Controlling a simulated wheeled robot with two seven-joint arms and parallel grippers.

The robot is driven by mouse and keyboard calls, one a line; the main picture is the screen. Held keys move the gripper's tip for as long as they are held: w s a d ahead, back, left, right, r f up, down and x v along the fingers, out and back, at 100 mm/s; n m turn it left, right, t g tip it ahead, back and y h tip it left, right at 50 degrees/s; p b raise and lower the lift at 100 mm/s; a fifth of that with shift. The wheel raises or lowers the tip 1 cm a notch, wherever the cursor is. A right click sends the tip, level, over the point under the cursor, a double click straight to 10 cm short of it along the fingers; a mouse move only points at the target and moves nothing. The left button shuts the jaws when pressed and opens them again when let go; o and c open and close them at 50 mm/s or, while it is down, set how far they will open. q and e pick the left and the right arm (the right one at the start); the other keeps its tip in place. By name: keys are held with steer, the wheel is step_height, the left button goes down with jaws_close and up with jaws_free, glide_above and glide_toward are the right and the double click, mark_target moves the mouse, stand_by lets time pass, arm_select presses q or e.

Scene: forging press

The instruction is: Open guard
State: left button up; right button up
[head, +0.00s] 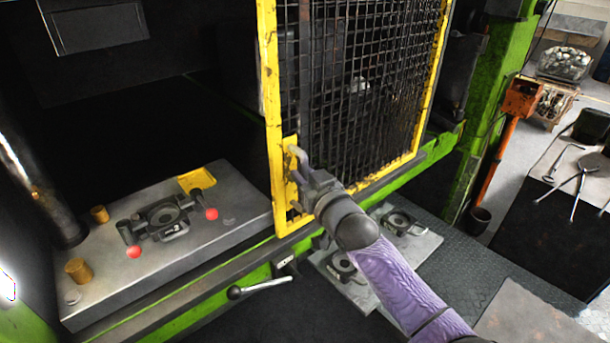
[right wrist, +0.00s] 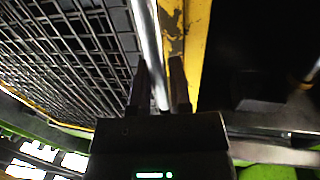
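The guard is a black wire mesh in a yellow frame (head: 271,85), standing across the right part of the press front. A grey bar handle (head: 292,151) is fixed to its left yellow upright. My right gripper (head: 302,172) is at this handle, its arm reaching in from the lower right. In the right wrist view the shiny handle bar (right wrist: 151,45) runs between the two dark fingers of my right gripper (right wrist: 160,88), which sit close on both sides of it. The fingertips are partly hidden in the head view. My left gripper is not in view.
Left of the guard the press is uncovered, showing a grey bed (head: 235,205) with a die and red-knobbed handles (head: 211,214). A lever (head: 260,288) sticks out below the green rail. An orange post (head: 497,160) and a dark table with tools (head: 545,215) stand right.

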steer(key=o, duration=0.3)
steer(key=v, duration=1)
